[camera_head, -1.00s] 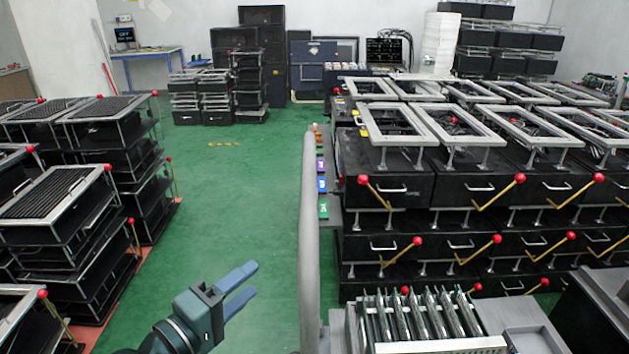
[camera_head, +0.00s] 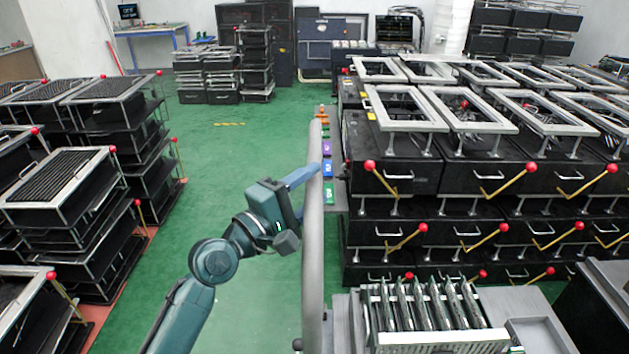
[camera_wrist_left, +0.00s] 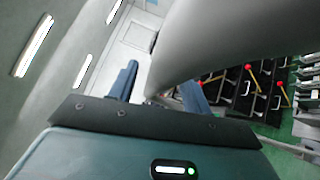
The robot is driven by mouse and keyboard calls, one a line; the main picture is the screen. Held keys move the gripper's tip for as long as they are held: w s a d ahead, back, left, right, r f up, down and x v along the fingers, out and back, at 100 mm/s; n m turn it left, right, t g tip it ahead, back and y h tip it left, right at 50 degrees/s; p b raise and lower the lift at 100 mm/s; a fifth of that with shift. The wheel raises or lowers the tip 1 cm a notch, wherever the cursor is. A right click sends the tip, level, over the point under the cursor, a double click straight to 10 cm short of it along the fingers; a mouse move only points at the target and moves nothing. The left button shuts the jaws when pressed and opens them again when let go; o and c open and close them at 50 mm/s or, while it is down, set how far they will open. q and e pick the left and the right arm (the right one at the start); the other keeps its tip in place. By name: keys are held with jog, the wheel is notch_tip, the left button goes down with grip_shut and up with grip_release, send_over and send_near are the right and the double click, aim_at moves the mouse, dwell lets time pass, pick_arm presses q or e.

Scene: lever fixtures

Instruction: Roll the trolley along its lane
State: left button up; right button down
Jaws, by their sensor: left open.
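A thick grey bar (camera_head: 314,230), which looks like the trolley's handle, runs lengthwise up the middle of the head view. The grey body beside its near end (camera_head: 345,330) seems to be part of the trolley, but I cannot tell for sure. My left gripper (camera_head: 306,196) is at the bar's left side, open, with one finger reaching to the bar. In the left wrist view the bar (camera_wrist_left: 225,40) lies between the two spread blue fingers, partly hiding the right one. I cannot tell whether they touch it. My right gripper is out of view.
Black stacked units with red-knobbed levers (camera_head: 480,185) fill the right side. More racks (camera_head: 70,190) stand at the left. A rack of upright plates (camera_head: 430,310) is at the front right. Coloured blocks (camera_head: 328,168) line a narrow ledge beyond the bar. Green floor (camera_head: 235,150) is clear left of the bar.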

pick_arm(q)
jog(key=shift+w+d, duration=0.4)
grip_shut()
dwell(0.4)
